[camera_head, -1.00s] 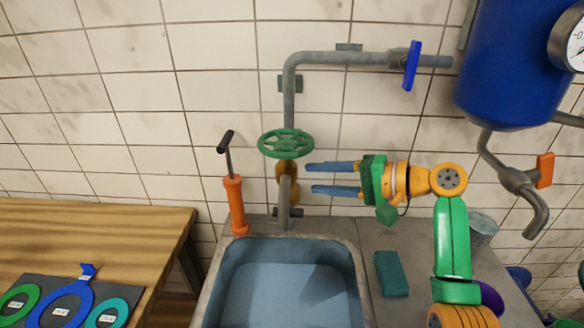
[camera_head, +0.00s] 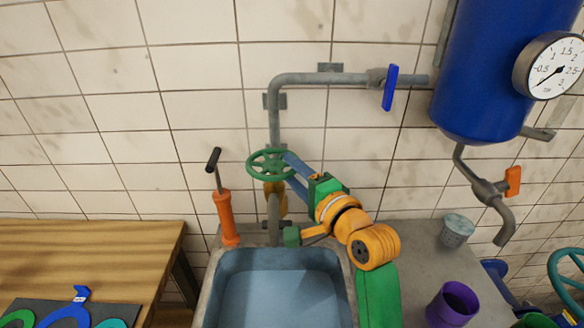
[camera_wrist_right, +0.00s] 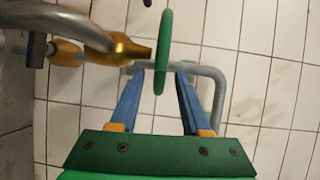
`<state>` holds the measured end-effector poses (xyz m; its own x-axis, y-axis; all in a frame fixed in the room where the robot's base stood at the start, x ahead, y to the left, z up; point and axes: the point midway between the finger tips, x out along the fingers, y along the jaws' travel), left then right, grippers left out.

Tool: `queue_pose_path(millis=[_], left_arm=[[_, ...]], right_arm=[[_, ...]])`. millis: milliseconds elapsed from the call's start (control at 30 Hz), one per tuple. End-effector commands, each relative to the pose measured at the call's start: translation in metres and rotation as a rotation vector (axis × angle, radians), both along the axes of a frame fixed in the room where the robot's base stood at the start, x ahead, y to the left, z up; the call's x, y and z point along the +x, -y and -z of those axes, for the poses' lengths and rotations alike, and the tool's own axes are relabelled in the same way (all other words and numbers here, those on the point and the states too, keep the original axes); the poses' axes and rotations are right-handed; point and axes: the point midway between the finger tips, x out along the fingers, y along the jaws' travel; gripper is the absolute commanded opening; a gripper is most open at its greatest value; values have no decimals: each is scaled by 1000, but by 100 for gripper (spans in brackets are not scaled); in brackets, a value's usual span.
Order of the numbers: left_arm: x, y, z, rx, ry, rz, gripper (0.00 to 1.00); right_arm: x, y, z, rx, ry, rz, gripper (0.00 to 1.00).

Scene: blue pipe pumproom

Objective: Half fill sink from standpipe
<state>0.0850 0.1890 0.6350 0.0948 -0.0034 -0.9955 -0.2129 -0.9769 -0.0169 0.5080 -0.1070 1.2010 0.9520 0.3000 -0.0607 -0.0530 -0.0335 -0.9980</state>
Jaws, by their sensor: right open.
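The standpipe (camera_head: 273,215) rises behind the sink (camera_head: 225,262); a green handwheel (camera_head: 268,151) sits on its brass-coloured valve body (camera_head: 270,188). The sink is grey-rimmed with a blue inside; I cannot tell its water level. My right gripper (camera_head: 287,168) is at the right side of the handwheel, its blue fingers pointing up and left. In the right wrist view, the fingers are open, and the wheel (camera_wrist_right: 163,50) shows edge-on between and beyond their tips, with no clear contact. My left gripper is not in view.
An orange hand pump (camera_head: 226,217) stands left of the standpipe. A blue lever (camera_head: 390,87) is on the upper pipe. A blue tank (camera_head: 490,75) with a gauge (camera_head: 550,66) and orange-handled tap hangs right. A grey bucket (camera_head: 457,230) and purple cup (camera_head: 453,303) stand right.

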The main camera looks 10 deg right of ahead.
Motion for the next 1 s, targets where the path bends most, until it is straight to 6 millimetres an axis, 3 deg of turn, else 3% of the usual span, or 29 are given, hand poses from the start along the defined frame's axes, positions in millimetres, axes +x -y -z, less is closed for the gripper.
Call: queue_pose_path(millis=[233,267,400,433,700,1000], left_arm=[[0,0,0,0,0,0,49],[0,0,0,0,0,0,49],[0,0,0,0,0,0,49],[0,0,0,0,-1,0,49],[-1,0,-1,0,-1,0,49],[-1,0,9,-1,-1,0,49]], right_arm=[[2,-1,1,0,0,0,47],[2,-1,1,-1,0,0,42],[2,-1,1,-1,0,0,4],[2,-1,1,-1,0,0,0],[3,0,1,-7,-4,-27,0],[14,10,7,-10,-7,-288,0]])
